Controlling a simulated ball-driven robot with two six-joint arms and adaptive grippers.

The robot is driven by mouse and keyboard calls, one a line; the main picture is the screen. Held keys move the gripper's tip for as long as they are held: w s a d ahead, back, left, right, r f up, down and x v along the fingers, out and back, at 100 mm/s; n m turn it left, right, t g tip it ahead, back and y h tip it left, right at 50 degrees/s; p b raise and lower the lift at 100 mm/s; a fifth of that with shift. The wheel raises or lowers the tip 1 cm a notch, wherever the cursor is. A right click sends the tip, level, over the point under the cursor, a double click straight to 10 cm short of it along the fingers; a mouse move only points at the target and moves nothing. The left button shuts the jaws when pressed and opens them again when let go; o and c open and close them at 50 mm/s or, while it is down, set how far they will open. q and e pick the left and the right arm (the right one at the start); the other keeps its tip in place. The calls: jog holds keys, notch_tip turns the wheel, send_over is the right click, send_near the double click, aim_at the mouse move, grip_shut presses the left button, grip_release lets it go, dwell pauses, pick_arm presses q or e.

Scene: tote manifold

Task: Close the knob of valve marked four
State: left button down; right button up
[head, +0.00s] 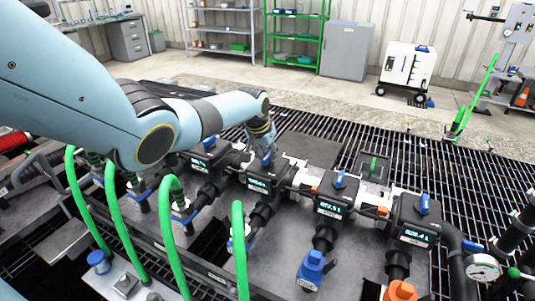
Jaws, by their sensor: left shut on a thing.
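A row of black valve units with lit displays crosses the manifold. My left gripper (265,148) reaches down from the left arm onto the top of the second unit from the left (259,181). It is shut on that unit's blue knob, which is mostly hidden by the fingers. Other blue knobs stand on the unit to its right (338,180), on the rightmost unit (424,204) and on the leftmost unit (210,141). The valve numbers are too small to read. My right gripper is not in view.
Green hoses (122,222) arch up at the front left. A blue coupling (311,268) and an orange one (400,290) sit at the front. A pressure gauge (481,267) is at right. Dark floor grating (460,185) lies behind. A white wheeled tote (406,68) stands farther back.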

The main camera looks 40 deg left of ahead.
pick_arm(q)
jog(key=c, duration=1.3)
grip_release()
jog(key=v, duration=1.2)
